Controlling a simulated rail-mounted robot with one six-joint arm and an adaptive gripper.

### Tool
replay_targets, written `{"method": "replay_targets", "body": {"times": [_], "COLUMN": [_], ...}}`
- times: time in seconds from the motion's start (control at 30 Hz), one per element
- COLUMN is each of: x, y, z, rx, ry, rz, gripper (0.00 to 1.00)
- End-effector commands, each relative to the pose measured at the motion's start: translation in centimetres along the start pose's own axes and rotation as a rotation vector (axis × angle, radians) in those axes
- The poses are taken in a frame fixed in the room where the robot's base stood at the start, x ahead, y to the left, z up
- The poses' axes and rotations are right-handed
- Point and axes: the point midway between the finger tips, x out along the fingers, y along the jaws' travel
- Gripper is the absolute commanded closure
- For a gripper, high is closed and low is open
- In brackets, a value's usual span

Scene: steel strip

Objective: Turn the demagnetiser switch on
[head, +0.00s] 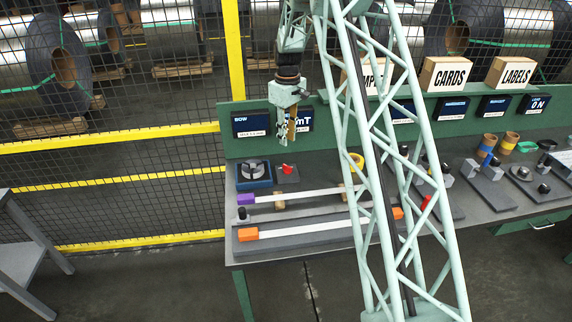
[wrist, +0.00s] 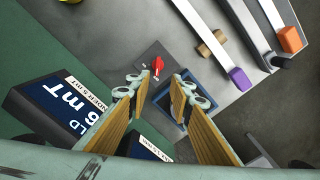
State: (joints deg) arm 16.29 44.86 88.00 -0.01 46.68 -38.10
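A small red switch (head: 287,169) stands on a dark plate near the back left of the bench, beside a blue box with a round dark top (head: 254,183). In the wrist view the red switch (wrist: 157,66) shows just beyond my fingertips, and the blue box (wrist: 163,98) is partly between and behind the fingers. My gripper (head: 287,141) hangs fingers-down above and behind the switch, apart from it. In the wrist view my gripper (wrist: 160,88) is open, with nothing between its wood-coloured finger pads. I cannot tell the switch's on or off position.
A display reading mT (wrist: 65,100) stands close beside my fingers, next to a BOW display (head: 251,124). Pale strips with a purple end (head: 246,199) and an orange end (head: 248,234) lie in front. The green back panel (head: 236,148) rises behind; a mesh fence stands left.

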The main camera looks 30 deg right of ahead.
Motion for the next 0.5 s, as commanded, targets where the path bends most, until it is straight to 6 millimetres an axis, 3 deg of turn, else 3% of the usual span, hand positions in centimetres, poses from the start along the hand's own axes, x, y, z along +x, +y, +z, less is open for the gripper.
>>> {"method": "replay_targets", "body": {"times": [0.2,0.5], "x": [1.4,1.6], "y": [0.8,0.9], "z": [-0.2,-0.3], "rx": [-0.008,-0.009], "ry": [-0.006,-0.006], "rz": [-0.005,-0.005], "gripper": [0.8,0.8]}}
